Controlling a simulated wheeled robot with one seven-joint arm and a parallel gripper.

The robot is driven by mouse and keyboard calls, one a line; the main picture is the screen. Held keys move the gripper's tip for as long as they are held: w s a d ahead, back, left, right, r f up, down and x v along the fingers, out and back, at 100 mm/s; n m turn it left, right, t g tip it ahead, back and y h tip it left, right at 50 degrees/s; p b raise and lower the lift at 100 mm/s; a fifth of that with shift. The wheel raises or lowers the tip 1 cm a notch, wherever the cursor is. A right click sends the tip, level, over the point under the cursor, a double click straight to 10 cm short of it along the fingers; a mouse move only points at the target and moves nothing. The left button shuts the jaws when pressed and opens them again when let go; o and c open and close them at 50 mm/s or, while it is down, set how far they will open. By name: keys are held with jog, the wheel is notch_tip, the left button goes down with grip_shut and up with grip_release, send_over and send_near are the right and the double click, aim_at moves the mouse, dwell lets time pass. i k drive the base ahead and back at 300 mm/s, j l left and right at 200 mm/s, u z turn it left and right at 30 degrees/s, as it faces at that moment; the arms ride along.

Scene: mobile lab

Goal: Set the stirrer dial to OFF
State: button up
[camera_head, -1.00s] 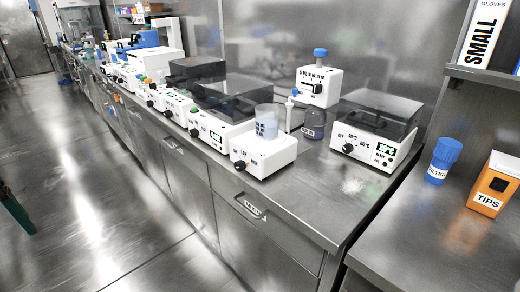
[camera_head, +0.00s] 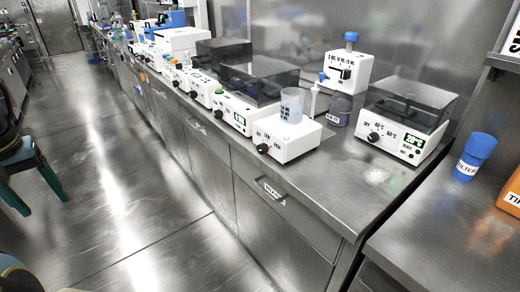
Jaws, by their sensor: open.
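The stirrer (camera_head: 290,143) is a low white box near the front edge of the steel bench, right of centre. Its black dial (camera_head: 262,148) is at the left end of its front face, with small OFF, LOW and HIGH labels around and beside it. The picture is too small to tell where the dial points. A clear beaker (camera_head: 291,104) with pale contents stands on top of the stirrer. My gripper is not in view, and nothing touches the dial.
Right of the stirrer stand a dispenser (camera_head: 348,70), a small dark-labelled jar (camera_head: 340,110) and a lidded white heater (camera_head: 400,133). More devices line the bench to the left. A drawer handle (camera_head: 268,190) juts below. A green-legged stool (camera_head: 28,170) stands left; the floor aisle between is open.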

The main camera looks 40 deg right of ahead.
aim_at(262, 148)
jog(key=z, duration=1.6)
